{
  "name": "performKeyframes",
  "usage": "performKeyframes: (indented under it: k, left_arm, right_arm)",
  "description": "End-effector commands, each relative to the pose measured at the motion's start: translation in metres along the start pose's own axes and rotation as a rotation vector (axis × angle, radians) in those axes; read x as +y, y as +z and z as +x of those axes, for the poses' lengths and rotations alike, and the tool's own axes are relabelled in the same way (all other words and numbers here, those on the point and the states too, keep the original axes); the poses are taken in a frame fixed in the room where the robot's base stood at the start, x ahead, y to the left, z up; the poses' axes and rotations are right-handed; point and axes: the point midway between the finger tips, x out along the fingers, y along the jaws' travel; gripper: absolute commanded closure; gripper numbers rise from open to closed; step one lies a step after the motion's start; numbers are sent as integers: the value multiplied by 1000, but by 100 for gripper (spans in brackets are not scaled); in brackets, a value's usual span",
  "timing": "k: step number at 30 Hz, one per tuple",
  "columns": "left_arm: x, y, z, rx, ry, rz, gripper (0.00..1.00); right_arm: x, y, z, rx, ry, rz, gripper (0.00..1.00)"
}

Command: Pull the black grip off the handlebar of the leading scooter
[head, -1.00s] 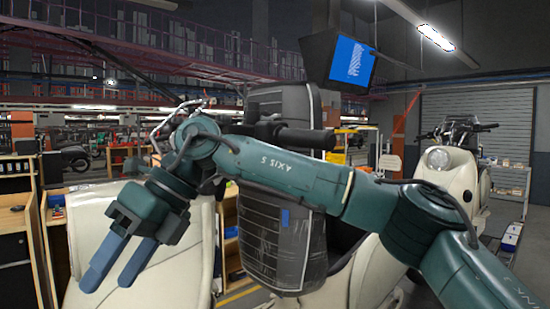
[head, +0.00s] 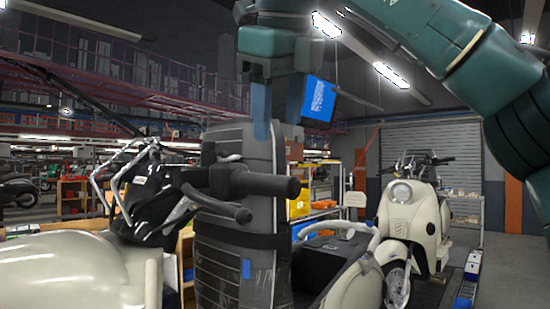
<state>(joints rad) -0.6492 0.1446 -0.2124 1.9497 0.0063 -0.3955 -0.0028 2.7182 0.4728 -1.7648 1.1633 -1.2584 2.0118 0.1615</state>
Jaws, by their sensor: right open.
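The leading scooter is cream, with its body (head: 60,270) at the lower left in the head view. Its handlebar carries a black grip (head: 268,185) that points right, with a dark lever (head: 222,207) just below. The grip is on the bar. My right gripper (head: 279,130) hangs from the top centre, its two blue fingers pointing down and spread apart with nothing between them. It appears above the grip in the picture, apart from it. My left gripper is not in view.
A tall dark ribbed pad (head: 238,265) stands behind the handlebar, close to the grip. A second cream scooter (head: 408,215) stands at the right. A blue screen (head: 319,99) hangs behind my right gripper. Yellow bins (head: 299,205) stand farther back.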

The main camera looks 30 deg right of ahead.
Motion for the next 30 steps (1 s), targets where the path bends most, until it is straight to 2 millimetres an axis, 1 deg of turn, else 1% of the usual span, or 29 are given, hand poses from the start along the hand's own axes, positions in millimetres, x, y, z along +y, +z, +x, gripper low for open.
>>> performKeyframes:
  k: [1, 9, 12, 15, 21, 29, 30]
  left_arm:
    - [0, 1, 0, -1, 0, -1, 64]
    - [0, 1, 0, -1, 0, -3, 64]
    - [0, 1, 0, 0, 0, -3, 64]
    - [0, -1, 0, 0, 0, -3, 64]
    - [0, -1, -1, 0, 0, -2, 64]
    - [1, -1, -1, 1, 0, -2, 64]
    - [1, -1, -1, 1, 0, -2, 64]
  right_arm:
    - [0, 0, 13, 5, 6, -4, 45]
    - [1, 0, 66, 3, 5, -3, 45]
    - [1, 0, 81, 1, 5, -2, 45]
    - [1, 1, 91, 1, 4, -3, 45]
    - [1, 1, 101, -1, 3, -1, 45]
    - [1, 0, 102, -2, 2, -1, 45]
    - [1, 0, 102, -2, 2, -1, 49]
